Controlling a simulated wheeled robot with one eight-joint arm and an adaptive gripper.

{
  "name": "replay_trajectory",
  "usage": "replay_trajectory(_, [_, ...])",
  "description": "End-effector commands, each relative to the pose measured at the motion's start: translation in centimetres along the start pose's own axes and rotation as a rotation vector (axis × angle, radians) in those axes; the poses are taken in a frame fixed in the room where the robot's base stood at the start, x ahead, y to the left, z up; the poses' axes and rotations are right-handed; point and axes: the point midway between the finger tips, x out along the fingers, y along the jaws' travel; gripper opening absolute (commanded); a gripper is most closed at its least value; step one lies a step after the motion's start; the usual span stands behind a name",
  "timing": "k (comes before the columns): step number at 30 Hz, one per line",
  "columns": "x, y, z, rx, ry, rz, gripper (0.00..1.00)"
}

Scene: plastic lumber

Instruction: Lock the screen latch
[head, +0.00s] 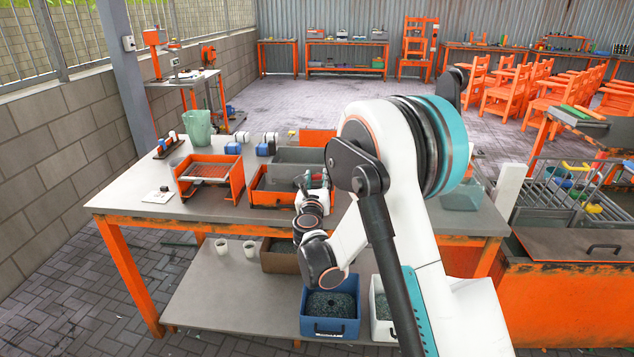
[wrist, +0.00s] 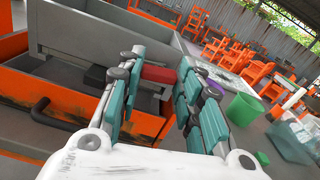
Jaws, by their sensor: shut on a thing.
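In the wrist view, a small red block-like piece (wrist: 158,73), which looks like the latch handle, sits between the tips of my gripper (wrist: 160,62). The teal fingers are closed on it from both sides, and its ends are partly hidden by them. It is beside a grey metal box (wrist: 75,38) with an orange frame. I cannot tell whether the latch is locked. In the head view, my gripper (head: 308,180) is at the right side of the orange-and-grey box (head: 268,198) on the workbench, and my arm hides part of that side.
An orange tray with a screen (head: 237,180) stands left on the workbench (head: 135,205), near a green bin (head: 197,128). Blue-and-white items stand behind. Two white cups (head: 221,246) and a blue crate (head: 331,328) are on the lower shelf. The bench's front left is mostly clear.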

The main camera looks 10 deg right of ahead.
Motion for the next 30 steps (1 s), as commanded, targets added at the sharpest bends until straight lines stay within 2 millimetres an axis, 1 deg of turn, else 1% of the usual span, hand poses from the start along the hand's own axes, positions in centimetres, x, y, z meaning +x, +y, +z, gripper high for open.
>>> replay_trajectory(30, [0.03, 0.42, -0.22, -0.948, 0.0, 0.0, 0.09])
